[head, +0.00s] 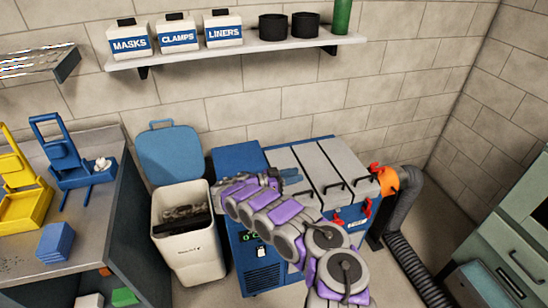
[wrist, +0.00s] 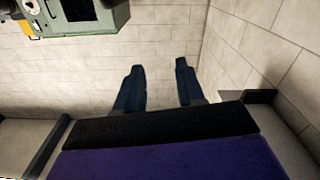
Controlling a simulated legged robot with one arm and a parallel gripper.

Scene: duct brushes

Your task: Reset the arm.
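My arm shows in the head view as a chain of purple and grey links (head: 262,212). It rises from the bottom edge and reaches up and left over the front of a blue machine (head: 262,270). In the wrist view my gripper (wrist: 158,66) has two dark blue fingers standing well apart. Only pale block wall shows between them, so it is open and empty.
A white bin (head: 188,256) with a raised blue lid (head: 169,153) stands left of the machine. A workbench with yellow and blue mop-bucket-like items (head: 25,205) is at the left. A wall shelf (head: 235,50) hangs above. Green cabinets (head: 510,235) and a black hose (head: 415,272) are right.

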